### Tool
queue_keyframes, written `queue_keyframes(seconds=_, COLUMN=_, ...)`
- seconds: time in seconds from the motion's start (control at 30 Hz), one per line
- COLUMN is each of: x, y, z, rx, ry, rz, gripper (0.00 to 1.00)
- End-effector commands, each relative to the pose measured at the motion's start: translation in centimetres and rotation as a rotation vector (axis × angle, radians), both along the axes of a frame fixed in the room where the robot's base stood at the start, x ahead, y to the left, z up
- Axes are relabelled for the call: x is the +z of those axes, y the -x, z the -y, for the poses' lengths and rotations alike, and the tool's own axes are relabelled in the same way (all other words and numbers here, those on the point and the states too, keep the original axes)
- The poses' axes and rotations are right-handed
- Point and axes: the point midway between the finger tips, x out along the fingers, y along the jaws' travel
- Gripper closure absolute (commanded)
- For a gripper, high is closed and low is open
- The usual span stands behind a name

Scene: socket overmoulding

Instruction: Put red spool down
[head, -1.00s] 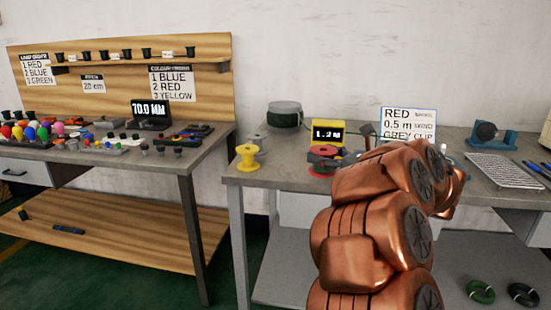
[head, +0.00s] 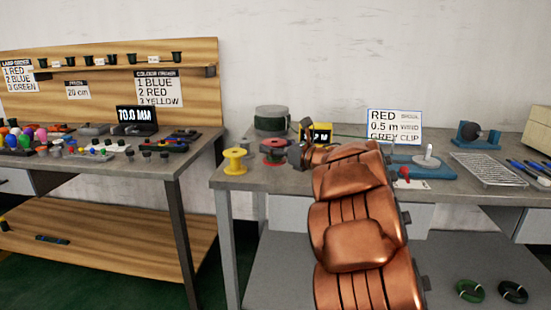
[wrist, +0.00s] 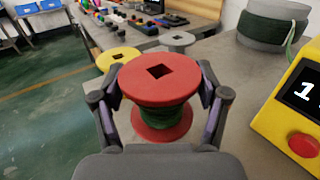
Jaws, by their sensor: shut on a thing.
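The red spool (wrist: 158,78) is in the wrist view, upright, with a square hole in its top flange and green wire wound on its core. My gripper (wrist: 160,98) is shut on it, one finger on each side. In the head view the red spool (head: 273,143) is at the left part of the right bench (head: 285,178), beside the yellow spool (head: 235,162). My gripper (head: 296,153) is partly hidden there by my arm. I cannot tell whether the spool's bottom flange touches the bench top.
A yellow meter (head: 322,134) stands just right of the spool, and a large green-wire drum (head: 270,121) behind it. A grey spool (wrist: 178,40) also stands nearby. Bare bench top lies in front of the red spool. A blue fixture (head: 425,168) is to the right.

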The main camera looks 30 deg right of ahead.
Motion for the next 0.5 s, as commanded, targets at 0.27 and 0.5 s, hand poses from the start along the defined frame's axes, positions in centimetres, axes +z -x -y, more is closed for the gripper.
queue_keyframes(seconds=0.27, x=-3.6, y=0.0, z=-0.1, rx=0.001, ry=-0.001, rz=-0.002, gripper=0.6)
queue_keyframes(seconds=0.5, x=-3.6, y=0.0, z=-0.1, rx=0.001, ry=0.0, rz=-0.001, gripper=0.6)
